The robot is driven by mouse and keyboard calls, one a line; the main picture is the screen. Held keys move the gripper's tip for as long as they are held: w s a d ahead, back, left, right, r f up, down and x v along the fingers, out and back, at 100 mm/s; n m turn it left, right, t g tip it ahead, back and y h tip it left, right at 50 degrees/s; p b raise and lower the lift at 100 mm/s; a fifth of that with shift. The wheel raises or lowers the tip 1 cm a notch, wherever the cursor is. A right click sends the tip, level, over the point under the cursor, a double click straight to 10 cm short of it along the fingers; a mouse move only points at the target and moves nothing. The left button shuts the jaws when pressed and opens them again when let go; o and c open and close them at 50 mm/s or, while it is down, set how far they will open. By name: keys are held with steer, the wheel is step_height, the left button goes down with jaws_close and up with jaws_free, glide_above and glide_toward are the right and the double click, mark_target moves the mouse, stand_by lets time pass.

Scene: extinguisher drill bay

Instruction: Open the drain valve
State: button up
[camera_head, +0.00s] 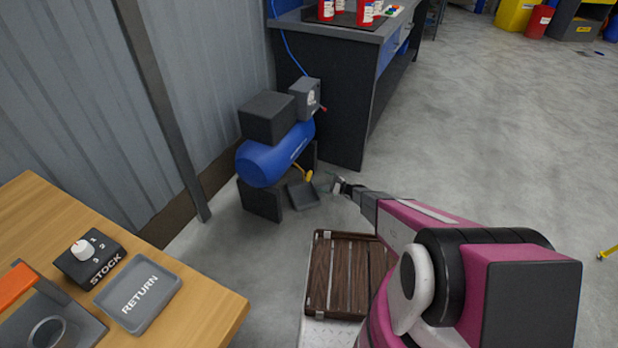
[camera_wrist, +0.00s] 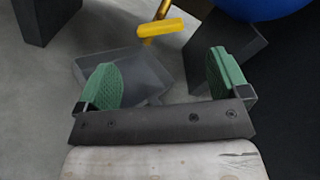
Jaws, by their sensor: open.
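The drain valve (camera_head: 308,175) is a small yellow lever on a yellow stem under the blue air tank (camera_head: 266,160). In the wrist view the yellow lever (camera_wrist: 161,28) lies beyond the fingertips, above the gap between them, and its stem runs up out of the frame. My gripper (camera_head: 337,186) is just right of the valve in the head view. In the wrist view my gripper (camera_wrist: 163,78) has its two green pads wide apart with nothing between them. The lever looks apart from both pads.
A grey drip pan (camera_head: 303,196) sits on the floor below the valve. The compressor's dark feet (camera_head: 260,200) stand beside it. A dark cabinet (camera_head: 323,105) stands behind. A slatted wooden crate (camera_head: 340,275) and a wooden table (camera_head: 215,305) are nearer. The floor at right is open.

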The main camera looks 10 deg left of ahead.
mark_target(309, 175)
steer(key=x, duration=0.9)
steer(key=shift+w+a, duration=0.15)
steer(key=shift+a, duration=0.25)
steer(key=c, duration=0.9)
